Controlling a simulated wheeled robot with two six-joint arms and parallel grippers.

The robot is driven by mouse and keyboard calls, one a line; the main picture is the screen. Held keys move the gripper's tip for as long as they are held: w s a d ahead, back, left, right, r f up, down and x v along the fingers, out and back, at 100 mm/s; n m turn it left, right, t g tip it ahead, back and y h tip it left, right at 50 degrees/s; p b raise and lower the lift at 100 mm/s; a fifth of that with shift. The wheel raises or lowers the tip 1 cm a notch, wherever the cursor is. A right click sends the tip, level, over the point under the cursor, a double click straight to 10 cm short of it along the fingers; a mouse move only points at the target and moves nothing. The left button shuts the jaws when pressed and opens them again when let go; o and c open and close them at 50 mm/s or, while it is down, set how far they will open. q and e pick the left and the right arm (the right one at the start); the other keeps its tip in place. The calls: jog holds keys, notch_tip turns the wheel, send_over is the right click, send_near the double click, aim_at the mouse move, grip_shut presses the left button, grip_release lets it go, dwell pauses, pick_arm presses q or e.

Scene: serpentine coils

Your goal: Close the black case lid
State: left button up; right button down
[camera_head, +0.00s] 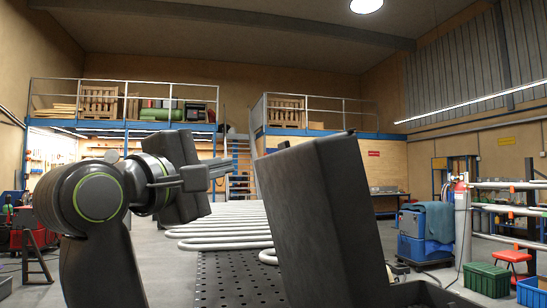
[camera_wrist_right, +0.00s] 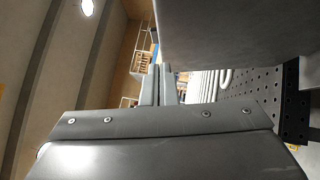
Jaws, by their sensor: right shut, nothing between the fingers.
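The black case lid (camera_head: 325,220) stands open as a large dark slab, close to me and slightly tilted, right of the middle in the head view. It also fills the upper right of the right wrist view (camera_wrist_right: 240,35). A dark edge, perhaps the case body (camera_head: 422,293), shows low at its right; most of the case is out of view. My right gripper (camera_head: 226,167) is left of the lid, with a gap between them in the head view. Its fingers (camera_wrist_right: 158,84) are shut and empty. My left gripper is not in view.
A black perforated table (camera_head: 235,278) with white serpentine coils (camera_head: 225,225) lies behind the lid and gripper.

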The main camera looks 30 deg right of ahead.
jog(key=p, duration=0.4)
send_near(286, 152)
jog(key=w+d, duration=0.2)
jog(key=w, duration=0.2)
jog(key=shift+s+d+r+p, duration=0.2)
jog(key=shift+d+r+p, duration=0.05)
jog(key=shift+d, duration=0.2)
jog(key=shift+s+d+r+p, duration=0.15)
jog(key=shift+d+r+p, duration=0.1)
jog(key=shift+d, duration=0.15)
jog(key=shift+s+d, duration=0.25)
jog(key=shift+d, duration=0.35)
jog(key=shift+w, duration=0.1)
